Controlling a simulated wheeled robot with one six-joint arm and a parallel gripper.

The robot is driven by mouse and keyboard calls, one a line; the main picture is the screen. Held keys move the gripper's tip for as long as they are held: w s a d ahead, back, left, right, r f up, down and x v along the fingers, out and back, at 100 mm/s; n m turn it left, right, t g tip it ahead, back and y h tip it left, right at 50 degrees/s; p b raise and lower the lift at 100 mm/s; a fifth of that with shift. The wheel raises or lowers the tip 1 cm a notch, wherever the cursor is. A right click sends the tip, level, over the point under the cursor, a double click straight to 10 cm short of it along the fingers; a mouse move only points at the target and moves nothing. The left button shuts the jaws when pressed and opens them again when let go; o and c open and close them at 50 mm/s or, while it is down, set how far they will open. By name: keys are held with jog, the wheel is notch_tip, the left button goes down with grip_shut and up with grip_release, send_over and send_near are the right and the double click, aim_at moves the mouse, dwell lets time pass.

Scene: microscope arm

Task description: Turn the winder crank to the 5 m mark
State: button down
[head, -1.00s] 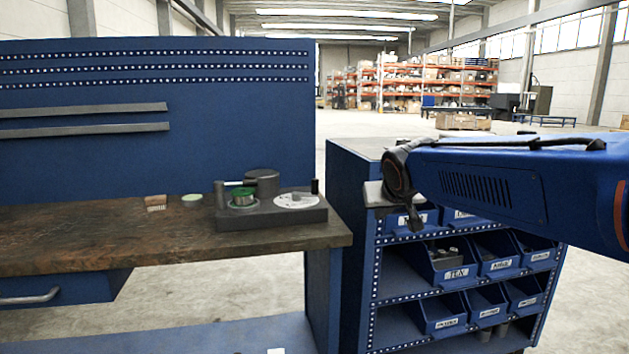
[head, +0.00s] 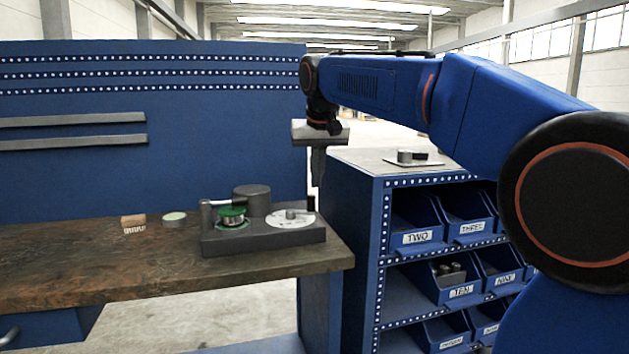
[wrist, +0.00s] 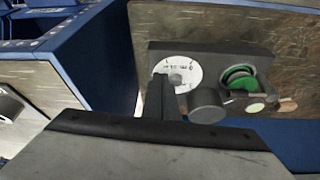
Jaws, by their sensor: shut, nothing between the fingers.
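The winder (head: 265,240) is a dark grey block on the wooden bench near its right end. It carries a green spool (head: 232,216), a dark cylinder (head: 253,199) and a white dial (head: 285,220). In the wrist view my gripper (wrist: 160,82) overlaps the edge of the dial (wrist: 183,68). The knob cannot be made out there, and the dial marks are too small to read.
A small wooden block (head: 133,223) and a pale green-topped disc (head: 174,219) lie left of the winder. A blue cabinet (head: 355,225) with labelled bins stands to the right, with a plate and grey part (head: 413,158) on top. A blue pegboard rises behind.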

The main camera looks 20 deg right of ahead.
send_near(312, 211)
notch_tip(312, 211, down, 4)
jog(key=s, duration=0.3)
jog(key=w, duration=0.3)
jog(key=shift+a, duration=0.1)
jog(key=shift+w, duration=0.6)
jog(key=shift+w+d+n, duration=0.2)
jog(key=shift+d+n, duration=0.05)
jog(key=shift+n, duration=0.05)
